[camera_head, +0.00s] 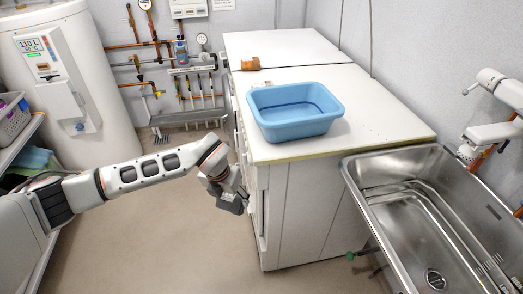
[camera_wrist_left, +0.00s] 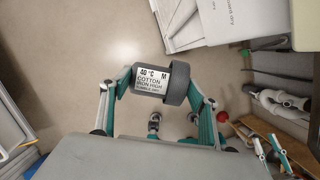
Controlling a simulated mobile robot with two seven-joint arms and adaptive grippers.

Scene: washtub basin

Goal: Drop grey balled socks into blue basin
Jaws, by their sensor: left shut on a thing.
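The grey balled socks (camera_wrist_left: 178,87) show in the left wrist view as a dark grey roll with a white care label reading cotton, 40 °C. My left gripper (camera_head: 233,198) is shut on them, with one finger on each side. In the head view it hangs over the floor beside the left face of the white counter, below the counter top and apart from the basin. The blue basin (camera_head: 294,128) stands upright on the counter top, and its visible inside looks empty. In the head view the socks are hard to make out at the gripper.
The white counter (camera_head: 380,112) has a small brown object (camera_head: 250,64) near its back left edge. A steel sink (camera_head: 352,168) stands to its right. A white boiler (camera_head: 60,85) and a shelf with a basket (camera_head: 14,120) are at left. Floor left of the counter is clear.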

